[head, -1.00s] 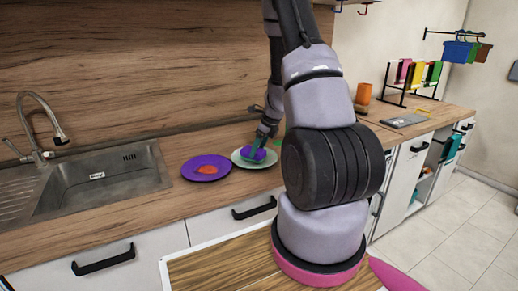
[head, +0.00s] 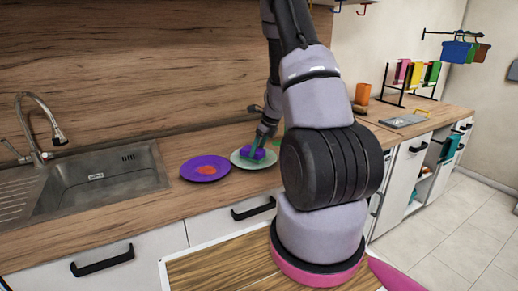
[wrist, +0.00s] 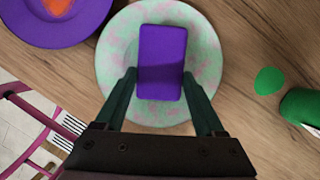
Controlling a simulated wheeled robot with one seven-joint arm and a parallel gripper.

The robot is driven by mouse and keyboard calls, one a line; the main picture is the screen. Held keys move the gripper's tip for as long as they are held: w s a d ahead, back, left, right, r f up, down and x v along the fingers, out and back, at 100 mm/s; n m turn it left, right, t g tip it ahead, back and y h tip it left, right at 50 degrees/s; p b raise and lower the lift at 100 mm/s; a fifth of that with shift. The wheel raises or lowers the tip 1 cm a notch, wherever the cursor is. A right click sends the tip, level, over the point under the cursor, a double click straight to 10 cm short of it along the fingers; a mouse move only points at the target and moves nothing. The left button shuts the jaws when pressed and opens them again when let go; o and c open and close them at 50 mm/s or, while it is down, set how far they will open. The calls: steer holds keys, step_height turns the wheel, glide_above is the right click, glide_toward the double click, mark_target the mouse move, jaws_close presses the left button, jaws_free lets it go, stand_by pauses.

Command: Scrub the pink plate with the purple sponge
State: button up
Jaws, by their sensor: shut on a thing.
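The purple sponge (head: 259,153) is a rounded block over a round plate (head: 240,163). In the wrist view this plate (wrist: 118,50) is pale green mottled with pinkish patches; no plainly pink plate shows. My gripper (head: 257,141) is over the plate. In the wrist view my gripper (wrist: 160,82) is shut on the sponge (wrist: 162,55), one dark green finger at each side of its near end. The sponge hides the plate's middle; whether it presses on the surface I cannot tell.
A purple plate (head: 186,170) with an orange-red patch (head: 206,170) lies just left. The sink (head: 105,180) is further left. A green item (wrist: 300,105) and a small green patch (wrist: 269,81) lie right of the plate. The wooden splashback (head: 130,70) stands behind.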

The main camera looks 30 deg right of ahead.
steer(key=shift+s+d, duration=0.3)
steer(key=shift+s, duration=0.15)
steer(key=shift+w+a, duration=0.4)
steer(key=shift+w, duration=0.2)
steer(key=shift+s+d, duration=0.35)
steer(key=shift+s, duration=0.25)
stand_by(0.6)
steer(key=shift+w+a+f, duration=0.1)
steer(key=shift+w+a, duration=0.05)
steer(key=shift+w, duration=0.1)
steer(key=shift+r, duration=3.25)
